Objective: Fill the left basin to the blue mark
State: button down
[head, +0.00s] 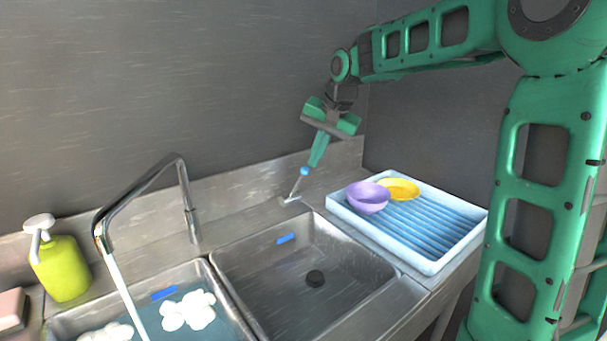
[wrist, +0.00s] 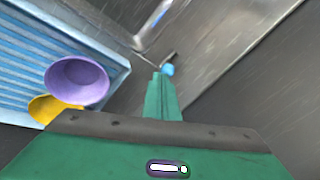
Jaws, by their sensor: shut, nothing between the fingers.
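The left basin (head: 207,273) holds water with white foam clumps (head: 188,311) floating on it. Its blue mark (head: 163,293) shows on the back wall, and the water's edge looks close below it. The tap (head: 180,180) pours a stream of water (head: 124,295) into this basin. A small metal lever (head: 293,194) with a blue knob (head: 304,171) stands on the back ledge at the right. My gripper (head: 314,163) is shut and empty, its tips pointing down just above the knob. The knob also shows beyond the fingers in the wrist view (wrist: 168,70); whether they touch is unclear.
The right basin (head: 345,262) looks empty, with a dark drain (head: 315,279) and a blue mark (head: 286,239). A light blue rack (head: 440,262) at the right holds a purple bowl (head: 367,198) and a yellow bowl (head: 402,188). A green soap bottle (head: 60,268) stands at the left.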

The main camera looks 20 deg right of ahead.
aim_at(305, 171)
jog(key=s+d+r+m+t+y, duration=0.15)
jog(key=s+m, duration=0.35)
jog(key=m, duration=1.7)
jog(key=shift+h, duration=0.25)
jog(key=x, duration=0.3)
jog(key=w+x, duration=0.1)
jog(key=x, duration=0.3)
jog(key=w+r+x, duration=0.1)
jog(key=x, duration=0.2)
jog(key=shift+w+a+f, duration=0.1)
jog(key=shift+a, duration=0.2)
jog(key=shift+w+a+r, duration=0.25)
jog(key=shift+w+a, duration=0.05)
jog(key=shift+w, duration=0.35)
